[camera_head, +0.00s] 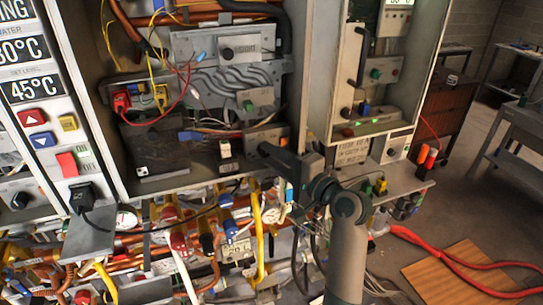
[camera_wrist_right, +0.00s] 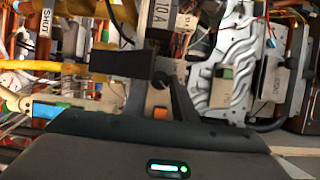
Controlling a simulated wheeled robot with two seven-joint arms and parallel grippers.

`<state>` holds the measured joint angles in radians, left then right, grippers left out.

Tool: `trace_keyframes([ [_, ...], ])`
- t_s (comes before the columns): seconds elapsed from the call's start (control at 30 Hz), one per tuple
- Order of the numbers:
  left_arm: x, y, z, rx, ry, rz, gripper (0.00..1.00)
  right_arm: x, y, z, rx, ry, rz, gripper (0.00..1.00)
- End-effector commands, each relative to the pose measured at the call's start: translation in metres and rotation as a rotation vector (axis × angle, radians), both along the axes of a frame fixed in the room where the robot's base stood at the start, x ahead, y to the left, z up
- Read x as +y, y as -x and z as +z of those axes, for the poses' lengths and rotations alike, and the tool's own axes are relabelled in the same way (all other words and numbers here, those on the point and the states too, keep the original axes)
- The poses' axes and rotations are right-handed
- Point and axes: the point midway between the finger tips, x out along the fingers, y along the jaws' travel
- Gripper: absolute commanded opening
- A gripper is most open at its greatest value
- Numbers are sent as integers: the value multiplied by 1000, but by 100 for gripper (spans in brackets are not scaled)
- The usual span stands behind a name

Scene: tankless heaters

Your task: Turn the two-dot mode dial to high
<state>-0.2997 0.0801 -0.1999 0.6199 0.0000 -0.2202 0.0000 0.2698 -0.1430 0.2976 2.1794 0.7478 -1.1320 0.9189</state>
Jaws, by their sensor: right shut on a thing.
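My right arm reaches in from the bottom right of the head view. Its dark gripper (camera_head: 268,150) is at a small grey panel (camera_head: 268,133) low in the open heater cabinet. In the right wrist view the gripper (camera_wrist_right: 158,82) has its fingers close around a small dark round dial (camera_wrist_right: 160,79) and is shut on it. The fingers and wrist hide most of this dial in the head view. Its dots, marks and setting cannot be read. My left gripper is not in view.
A black box (camera_head: 158,150) stands left of my gripper. Pipes, valves and a yellow hose (camera_head: 257,235) crowd the space below. A second open cabinet (camera_head: 372,75) stands right; red hoses (camera_head: 430,248) lie on the floor.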

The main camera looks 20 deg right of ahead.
Motion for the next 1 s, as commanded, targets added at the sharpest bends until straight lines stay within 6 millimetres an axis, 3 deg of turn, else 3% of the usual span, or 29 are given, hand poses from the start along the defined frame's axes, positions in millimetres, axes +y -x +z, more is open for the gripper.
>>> trace_keyframes([
  [0.47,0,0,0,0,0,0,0,0,0,1,-1,-24,-1,2],
  [0.5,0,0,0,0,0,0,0,0,0,1,-1,-24,-1,27],
  [0.57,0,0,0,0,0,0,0,0,0,1,-1,-24,-1,41],
  [1.0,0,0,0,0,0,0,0,0,0,-1,2,-21,0,43],
])
